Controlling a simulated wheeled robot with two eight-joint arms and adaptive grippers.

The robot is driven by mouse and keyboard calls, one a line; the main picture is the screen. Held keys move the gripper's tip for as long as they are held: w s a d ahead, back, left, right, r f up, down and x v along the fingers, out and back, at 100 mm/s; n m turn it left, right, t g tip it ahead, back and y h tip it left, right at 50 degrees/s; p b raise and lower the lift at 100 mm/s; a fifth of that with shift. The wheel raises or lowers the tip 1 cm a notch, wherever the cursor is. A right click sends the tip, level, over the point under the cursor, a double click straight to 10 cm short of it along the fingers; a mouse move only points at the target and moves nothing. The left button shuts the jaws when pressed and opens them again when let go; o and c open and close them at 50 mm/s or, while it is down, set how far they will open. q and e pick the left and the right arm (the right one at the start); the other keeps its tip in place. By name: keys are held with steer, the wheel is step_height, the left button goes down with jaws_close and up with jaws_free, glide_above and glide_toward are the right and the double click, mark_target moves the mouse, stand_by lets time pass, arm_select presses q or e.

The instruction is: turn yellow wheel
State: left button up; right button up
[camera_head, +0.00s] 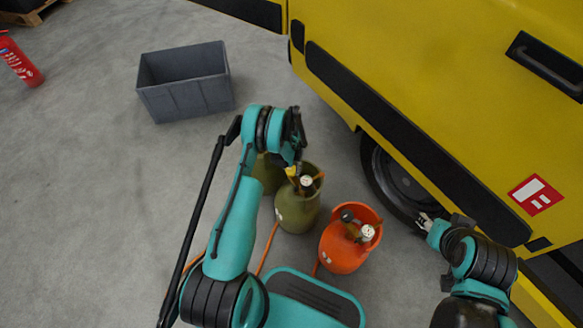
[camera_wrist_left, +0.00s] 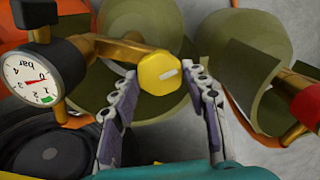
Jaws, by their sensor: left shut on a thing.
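The yellow wheel (camera_wrist_left: 160,73) is a small faceted knob with a pale mark on its face, on a brass valve stem. In the head view the yellow wheel (camera_head: 290,171) is a small patch on top of an olive gas cylinder (camera_head: 297,213). My left gripper (camera_wrist_left: 161,80) has one finger on each side of the wheel and is shut on it. In the head view my left gripper (camera_head: 291,160) is partly hidden by its own wrist. My right gripper (camera_head: 427,222) is beside the truck's tyre; its jaw opening is too small to tell.
A pressure gauge (camera_wrist_left: 38,78) is on the same brass fitting. An orange cylinder (camera_head: 342,252) stands close on the right. A grey crate (camera_head: 187,98), a red extinguisher (camera_head: 20,62) and a yellow truck (camera_head: 440,75) stand around.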

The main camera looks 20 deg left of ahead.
arm_select(q)
steer(key=m, duration=1.2)
steer(key=shift+m, duration=0.4)
steer(key=m, duration=1.3)
steer(key=o, duration=1.2)
steer(key=shift+c, duration=0.2)
